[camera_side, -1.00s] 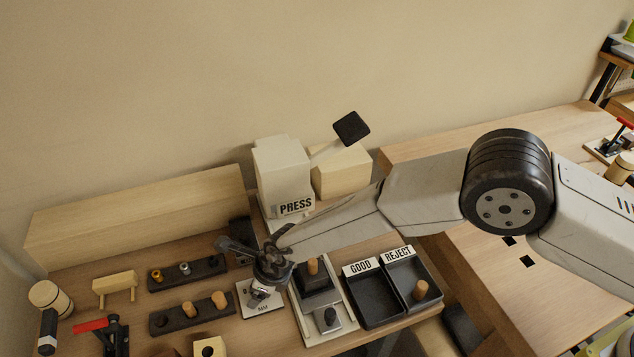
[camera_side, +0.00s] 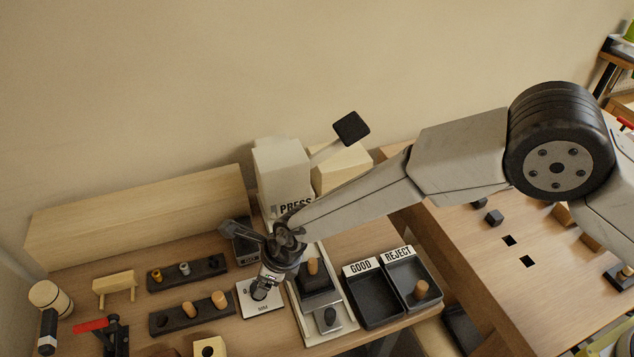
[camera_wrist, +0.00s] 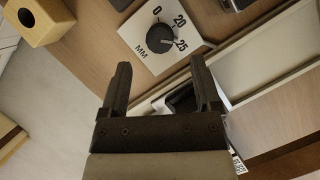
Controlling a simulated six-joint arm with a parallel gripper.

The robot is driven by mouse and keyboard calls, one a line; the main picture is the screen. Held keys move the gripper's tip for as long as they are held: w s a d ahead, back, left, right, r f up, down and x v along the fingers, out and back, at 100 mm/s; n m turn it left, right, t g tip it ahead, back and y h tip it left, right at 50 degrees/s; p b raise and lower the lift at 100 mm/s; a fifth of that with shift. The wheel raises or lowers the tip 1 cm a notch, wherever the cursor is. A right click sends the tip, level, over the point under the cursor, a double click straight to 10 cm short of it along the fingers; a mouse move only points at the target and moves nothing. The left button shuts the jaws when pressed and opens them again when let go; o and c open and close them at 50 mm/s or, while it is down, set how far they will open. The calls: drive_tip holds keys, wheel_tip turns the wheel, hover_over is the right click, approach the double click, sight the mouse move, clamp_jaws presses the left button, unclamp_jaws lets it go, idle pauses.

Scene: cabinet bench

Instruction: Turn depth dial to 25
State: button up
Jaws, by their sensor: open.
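The depth dial is a round dark knob (camera_wrist: 160,39) on a white plate (camera_wrist: 150,58) marked 0, 20, 25 and MM. In the wrist view its pointer side faces the 25 mark. In the side view the plate (camera_side: 262,309) lies on the bench, left of the press fixture, with the knob partly behind my gripper. My gripper (camera_wrist: 161,66) is open and empty, its two fingers apart from each other. In the wrist view the knob shows beyond the fingertips, with nothing between the fingers holding it. In the side view my gripper (camera_side: 266,280) is over the dial.
The press (camera_side: 282,178) stands behind, with a fixture (camera_side: 340,318) right of the dial. GOOD (camera_side: 374,309) and REJECT (camera_side: 405,268) trays are farther right. Peg racks (camera_side: 187,274) lie left. A wooden block (camera_wrist: 38,20) with a hole is near the dial.

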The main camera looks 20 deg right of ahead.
drive_tip(key=shift+v, duration=1.15)
drive_tip(key=shift+s+a+f+m+t+y, duration=0.35)
drive_tip(key=shift+s+a+m+t, duration=0.2)
drive_tip(key=shift+a, duration=0.2)
drive_tip(key=shift+s+a+f+m+t+y, duration=0.3)
drive_tip(key=shift+s+m+t, duration=0.3)
drive_tip(key=shift+m, duration=0.25)
drive_tip(key=shift+s+d+f+m+t, duration=0.2)
drive_tip(key=shift+d+f+m+t, duration=0.05)
drive_tip(key=shift+m+t, duration=0.55)
drive_tip(key=shift+s+d+m+t+h, duration=0.2)
drive_tip(key=shift+d+m+t+h, duration=0.25)
drive_tip(key=shift+d+m+t, duration=0.3)
drive_tip(key=shift+w+a+f, duration=0.1)
drive_tip(key=shift+f, duration=0.05)
drive_tip(key=shift+x, duration=3.75)
